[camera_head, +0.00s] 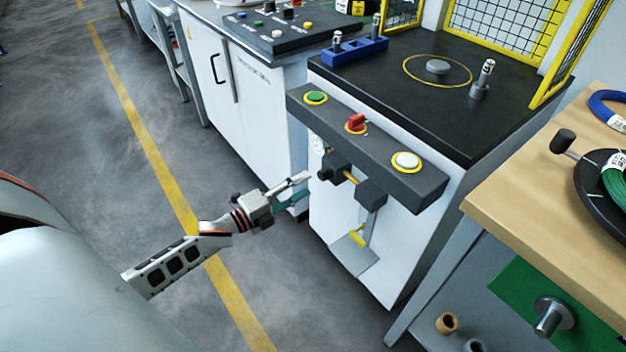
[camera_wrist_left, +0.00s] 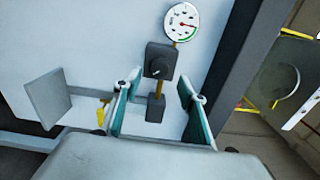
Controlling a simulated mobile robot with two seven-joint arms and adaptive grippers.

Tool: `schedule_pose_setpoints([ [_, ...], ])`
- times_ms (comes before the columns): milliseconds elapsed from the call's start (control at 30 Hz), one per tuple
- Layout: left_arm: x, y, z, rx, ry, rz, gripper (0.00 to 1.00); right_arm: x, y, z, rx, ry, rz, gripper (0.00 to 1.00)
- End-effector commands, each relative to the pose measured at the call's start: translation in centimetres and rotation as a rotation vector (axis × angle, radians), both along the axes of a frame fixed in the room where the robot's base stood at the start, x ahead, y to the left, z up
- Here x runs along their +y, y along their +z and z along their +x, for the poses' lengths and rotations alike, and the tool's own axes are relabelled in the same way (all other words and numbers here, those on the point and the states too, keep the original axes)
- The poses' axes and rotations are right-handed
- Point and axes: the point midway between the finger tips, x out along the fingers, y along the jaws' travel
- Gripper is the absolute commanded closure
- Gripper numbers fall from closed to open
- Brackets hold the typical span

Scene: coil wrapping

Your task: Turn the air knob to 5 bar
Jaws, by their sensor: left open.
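The dark air knob (camera_wrist_left: 158,68) sits on a black regulator block on the front of the white cabinet. It also shows in the head view (camera_head: 325,174), under the control panel. A round white pressure gauge (camera_wrist_left: 181,22) with a red needle and a green mark is above it; I cannot read its figures. The gauge is partly hidden by the panel in the head view (camera_head: 317,143). My left gripper (camera_head: 303,187) is open and empty, just left of the knob in the head view. In the left wrist view its teal-padded fingers (camera_wrist_left: 159,82) point towards the regulator, the knob between their tips in the picture.
The control panel (camera_head: 372,150) with green, red and white controls juts out above the regulator. A yellow-handled valve (camera_head: 357,237) and a grey plate (camera_head: 352,259) are below. A wooden table (camera_head: 500,207) stands to the right. Floor on the left is clear.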

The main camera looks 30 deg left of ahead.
Motion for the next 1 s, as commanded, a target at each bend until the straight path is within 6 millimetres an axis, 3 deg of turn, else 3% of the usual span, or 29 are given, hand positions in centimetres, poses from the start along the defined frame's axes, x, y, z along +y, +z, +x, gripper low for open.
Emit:
schedule_pose_setpoints([
  [100,0.8,-0.1,-2.3,0.003,0.0,0.0,0.59,0.0,0.0,0.0,0.0,-0.001,0.0,0.6],
  [367,1.9,0.0,-5.3,0.001,0.0,-0.001,0.59,0.0,0.0,0.0,0.0,-0.001,0.0,0.6],
  [1000,2.1,0.0,-5.7,0.0,0.0,0.0,0.59,-0.1,0.0,0.0,0.001,-0.001,-0.001,0.6],
])
